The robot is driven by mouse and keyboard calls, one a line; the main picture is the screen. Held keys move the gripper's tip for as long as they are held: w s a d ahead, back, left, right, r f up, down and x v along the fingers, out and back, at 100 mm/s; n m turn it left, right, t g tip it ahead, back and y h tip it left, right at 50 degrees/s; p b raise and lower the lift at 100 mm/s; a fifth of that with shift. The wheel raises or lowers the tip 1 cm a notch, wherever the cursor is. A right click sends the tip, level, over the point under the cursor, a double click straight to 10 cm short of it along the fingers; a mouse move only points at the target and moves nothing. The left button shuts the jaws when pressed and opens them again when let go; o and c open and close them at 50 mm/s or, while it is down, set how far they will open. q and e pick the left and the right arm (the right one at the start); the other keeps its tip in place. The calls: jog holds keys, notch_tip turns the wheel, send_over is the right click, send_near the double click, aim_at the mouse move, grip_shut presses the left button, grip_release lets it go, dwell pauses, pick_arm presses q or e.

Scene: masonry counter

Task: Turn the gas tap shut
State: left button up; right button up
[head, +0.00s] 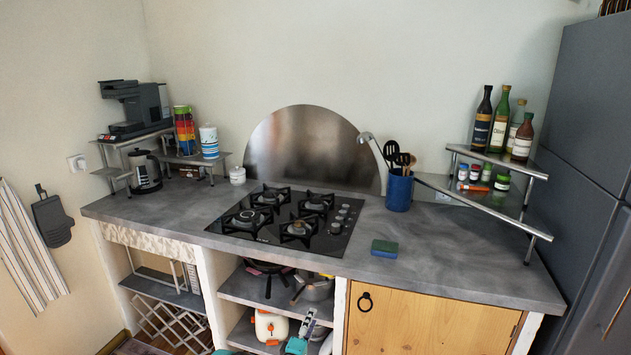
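The black gas hob (285,218) is set into the grey counter, with several control knobs (342,215) along its right side. I cannot make out a separate gas tap. A white body with orange parts (268,327) shows in the open bay below the hob; I cannot tell what it is. My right gripper is not in view.
Pans (315,289) sit on the shelf under the hob, above the white and orange body. The counter's front edge overhangs this bay. A wooden door (425,325) closes the bay to the right.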

pick_arm(q)
jog(key=s+r+m+g+h, duration=0.1)
jog(key=s+r+m, duration=0.15)
jog(key=r, duration=0.45)
jog(key=s+r+m+g+h, duration=0.15)
jog(key=r+m, duration=0.25)
jog(key=r, duration=0.4)
jog(key=s+a+r+m+g+y, duration=0.25)
jog(key=s+r, duration=0.25)
jog(key=s, duration=0.3)
jog(key=s+a+f+m+g+y, duration=0.1)
jog(key=s+a, duration=0.3)
jog(key=s, duration=0.5)
jog(key=s+a+f+m+g+y, duration=0.2)
jog(key=s+a, duration=0.3)
jog(key=s, duration=0.5)
jog(key=s+a+f+m+g+y, duration=0.2)
jog(key=s+a, duration=0.2)
jog(key=s, duration=0.6)
jog(key=shift+s+a+y, duration=0.25)
jog(key=shift+a+y, duration=0.05)
jog(key=shift+a, duration=0.1)
